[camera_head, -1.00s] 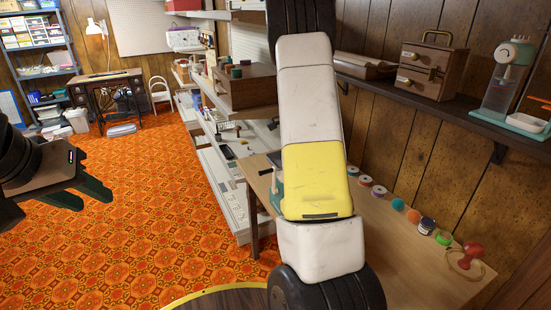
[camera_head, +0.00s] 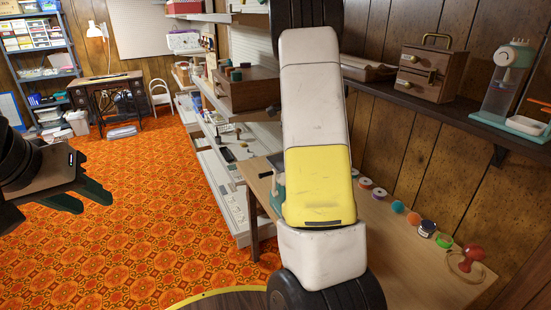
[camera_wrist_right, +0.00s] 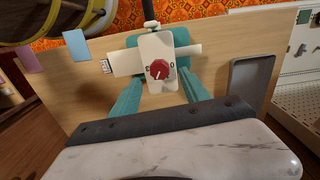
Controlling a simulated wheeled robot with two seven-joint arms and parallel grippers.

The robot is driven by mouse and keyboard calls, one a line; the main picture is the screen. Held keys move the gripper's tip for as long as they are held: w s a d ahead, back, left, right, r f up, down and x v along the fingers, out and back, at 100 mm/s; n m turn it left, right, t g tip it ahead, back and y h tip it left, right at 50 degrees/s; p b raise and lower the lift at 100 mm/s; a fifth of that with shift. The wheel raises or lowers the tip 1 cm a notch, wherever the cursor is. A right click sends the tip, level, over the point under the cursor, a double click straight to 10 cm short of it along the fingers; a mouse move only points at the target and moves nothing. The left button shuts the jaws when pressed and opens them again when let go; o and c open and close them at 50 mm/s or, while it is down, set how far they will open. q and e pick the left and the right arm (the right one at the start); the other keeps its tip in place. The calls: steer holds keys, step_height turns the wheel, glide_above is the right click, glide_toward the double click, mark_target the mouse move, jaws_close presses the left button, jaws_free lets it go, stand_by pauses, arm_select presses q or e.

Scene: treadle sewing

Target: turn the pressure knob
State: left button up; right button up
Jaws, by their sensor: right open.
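The pressure knob (camera_wrist_right: 159,70) is a small red dial on a cream plate with marks, at the front of a teal and cream device (camera_wrist_right: 184,68) in the right wrist view. My right gripper (camera_wrist_right: 158,98) is open, with its teal fingers on either side below the knob; I cannot tell whether they touch the device. In the head view, my right arm hides that gripper and the knob, and only a bit of the teal device (camera_head: 277,187) shows. My left gripper (camera_head: 97,203) is open and empty above the orange carpet, at the left.
The wooden table (camera_head: 390,250) has a row of spools and a red-handled stamp-like object (camera_head: 470,257) along its wall side. A shelf (camera_head: 430,110) above holds a wooden box (camera_head: 430,72). Orange carpet (camera_head: 140,240) lies open at left.

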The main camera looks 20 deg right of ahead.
steer(key=shift+r, duration=1.4)
